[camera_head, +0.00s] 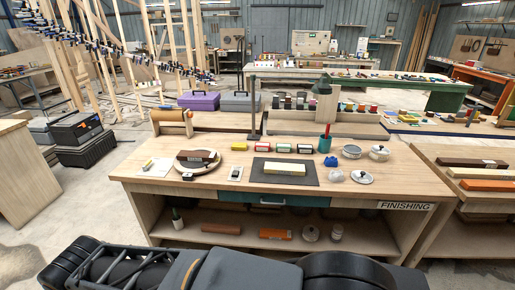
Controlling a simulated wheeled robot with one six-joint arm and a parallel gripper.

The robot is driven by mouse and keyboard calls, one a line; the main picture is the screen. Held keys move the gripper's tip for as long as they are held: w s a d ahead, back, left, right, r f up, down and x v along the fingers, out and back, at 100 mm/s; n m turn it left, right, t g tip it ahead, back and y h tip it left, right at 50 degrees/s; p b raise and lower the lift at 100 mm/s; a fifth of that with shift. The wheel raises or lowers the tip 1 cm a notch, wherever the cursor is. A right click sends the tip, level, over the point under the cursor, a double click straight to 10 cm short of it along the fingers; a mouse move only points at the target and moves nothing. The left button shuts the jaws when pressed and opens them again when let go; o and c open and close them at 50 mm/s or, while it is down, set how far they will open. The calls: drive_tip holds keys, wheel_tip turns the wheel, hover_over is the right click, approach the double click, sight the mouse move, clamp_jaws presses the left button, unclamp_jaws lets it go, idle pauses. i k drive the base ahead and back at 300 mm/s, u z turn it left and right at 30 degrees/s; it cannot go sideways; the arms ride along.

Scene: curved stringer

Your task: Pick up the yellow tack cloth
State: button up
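A small flat yellow piece (239,146), which looks like the yellow tack cloth, lies on the wooden bench top (415,183) left of the middle, toward the back. It is too small to make out its folds. A longer pale yellow block (284,168) lies on a dark mat (259,176) nearer the front. Dark parts of my own body and arm show along the bottom edge, in front of the bench. The fingers of my gripper cannot be seen in this view.
Right of the yellow piece stand several small boxes (262,146) and a green cup (324,144). A round tray (190,171) with a brown block is on the left. A paper roll (172,117) and a dark upright post (254,105) stand behind. Bare wood lies at the front right.

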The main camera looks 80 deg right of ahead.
sight(236, 146)
drive_tip(key=z, duration=2.3)
